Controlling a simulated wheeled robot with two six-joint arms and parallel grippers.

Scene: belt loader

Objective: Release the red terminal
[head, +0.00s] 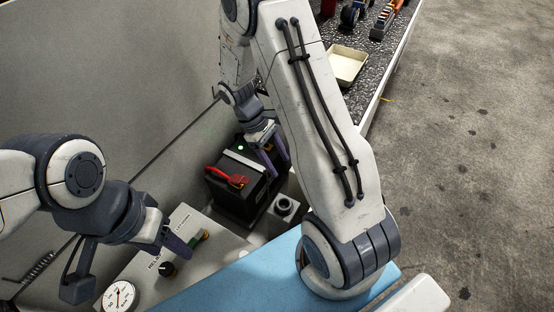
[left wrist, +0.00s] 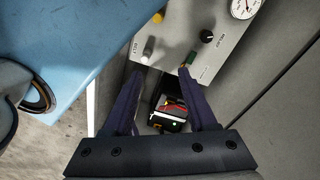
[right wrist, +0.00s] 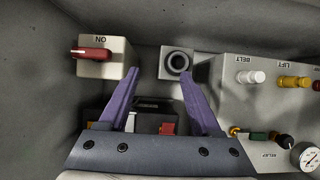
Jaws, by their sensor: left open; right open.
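The black battery (head: 238,190) stands in the recess beside the grey wall, with a small green light on top. Its red terminal (head: 238,181) is on the near top edge, with a red piece running left from it. My right gripper (head: 276,160) is open beside the battery's right side, apart from the red terminal; its jaws are empty in the right wrist view (right wrist: 161,70), where the battery (right wrist: 146,120) is partly hidden behind the gripper. My left gripper (head: 188,246) is open and empty over the control panel. The left wrist view shows the battery (left wrist: 168,125) beyond its fingers.
The control panel (head: 150,250) carries a gauge (head: 119,296), knobs and levers. A box with a red switch (right wrist: 92,54) and a round socket (right wrist: 178,62) are near my right gripper. A blue surface (head: 220,290) lies in front; a belt with a tray (head: 347,66) is behind.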

